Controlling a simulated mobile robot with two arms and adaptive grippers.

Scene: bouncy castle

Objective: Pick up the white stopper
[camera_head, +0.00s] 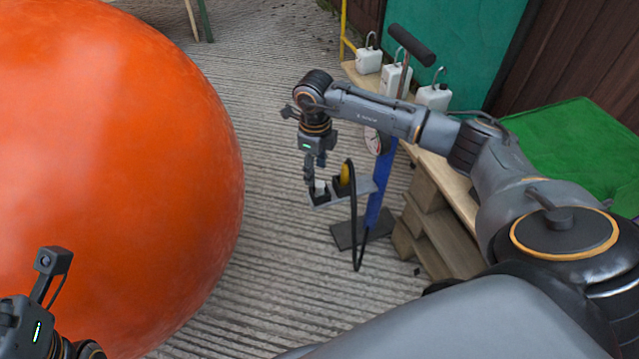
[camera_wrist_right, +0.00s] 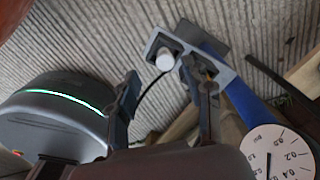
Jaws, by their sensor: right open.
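The white stopper (camera_wrist_right: 165,60) shows in the right wrist view as a small pale round piece in a recess of a grey holder (camera_wrist_right: 220,75). The holder (camera_head: 364,188) is fixed to a blue pump (camera_head: 378,188). My right gripper (camera_head: 317,186) points down over the holder's left end. In the wrist view its fingers (camera_wrist_right: 160,78) are apart, one on each side of the stopper; contact cannot be told. Of my left gripper (camera_head: 22,322), only the body shows at lower left; its fingers are out of frame.
A huge orange ball (camera_head: 110,150) fills the left. The pump has a black hose (camera_head: 354,225), gauge (camera_wrist_right: 275,155) and handle (camera_head: 411,45). A wooden bench (camera_head: 440,170) with white weights (camera_head: 395,80) stands right. Ribbed ground (camera_head: 280,230) between ball and pump is clear.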

